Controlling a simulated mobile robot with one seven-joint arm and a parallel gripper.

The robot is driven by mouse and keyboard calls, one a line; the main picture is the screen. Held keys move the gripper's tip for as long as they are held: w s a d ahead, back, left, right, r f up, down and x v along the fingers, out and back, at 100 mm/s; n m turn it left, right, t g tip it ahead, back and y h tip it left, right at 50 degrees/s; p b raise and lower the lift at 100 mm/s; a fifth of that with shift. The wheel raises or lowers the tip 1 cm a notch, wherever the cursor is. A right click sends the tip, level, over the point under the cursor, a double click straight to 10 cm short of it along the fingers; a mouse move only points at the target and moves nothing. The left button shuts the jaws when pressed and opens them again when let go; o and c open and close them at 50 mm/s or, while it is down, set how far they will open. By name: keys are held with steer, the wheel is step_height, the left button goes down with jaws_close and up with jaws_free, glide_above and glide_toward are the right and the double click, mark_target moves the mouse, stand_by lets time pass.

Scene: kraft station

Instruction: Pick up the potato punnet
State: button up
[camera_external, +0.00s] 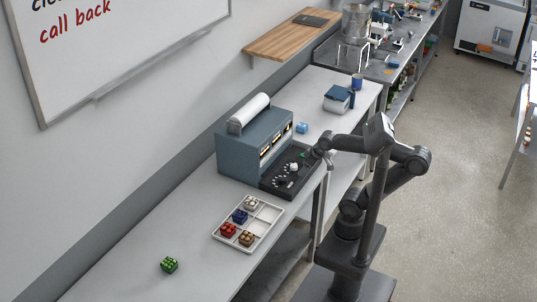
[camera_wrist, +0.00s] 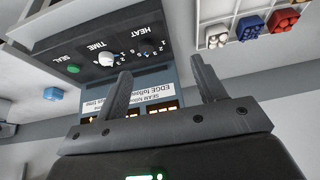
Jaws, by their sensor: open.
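The tray (camera_external: 219,236) lies on the bench in the external view, with several small punnets in its left part. The brown punnet (camera_external: 247,239), which looks like the potato punnet, sits in the near corner beside the red punnet (camera_external: 228,230). Blue (camera_external: 240,216) and white (camera_external: 251,202) punnets sit farther back. In the wrist view the tray shows at the upper right; a punnet cut off by the top edge is too partial to name. My gripper (camera_wrist: 162,72) is open and empty, facing the sealing machine, well away from the tray.
The blue-grey sealing machine (camera_external: 250,142) with its black control panel (camera_external: 286,174) stands behind the tray. A green punnet (camera_external: 169,265) sits alone on the bench at the near left. A small blue item (camera_external: 301,128) lies beyond the machine. Bench around the green punnet is clear.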

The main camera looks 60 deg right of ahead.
steer(key=w+a+g, duration=0.2)
steer(key=w+a, duration=0.5)
steer(key=a, duration=0.1)
steer(key=g, duration=0.3)
glide_toward(246, 235)
steer(key=shift+s+d, duration=0.1)
steer(key=shift+d, duration=0.05)
steer(key=f, duration=0.5)
steer(key=shift+s+a+f, duration=0.1)
steer(key=shift+a+f, duration=0.15)
steer(key=shift+w+a+f, duration=0.1)
steer(key=shift+f, duration=1.3)
steer(key=shift+w+f, duration=0.1)
steer(key=shift+f, duration=1.35)
steer(key=c, duration=0.8)
steer(key=shift+r, duration=0.15)
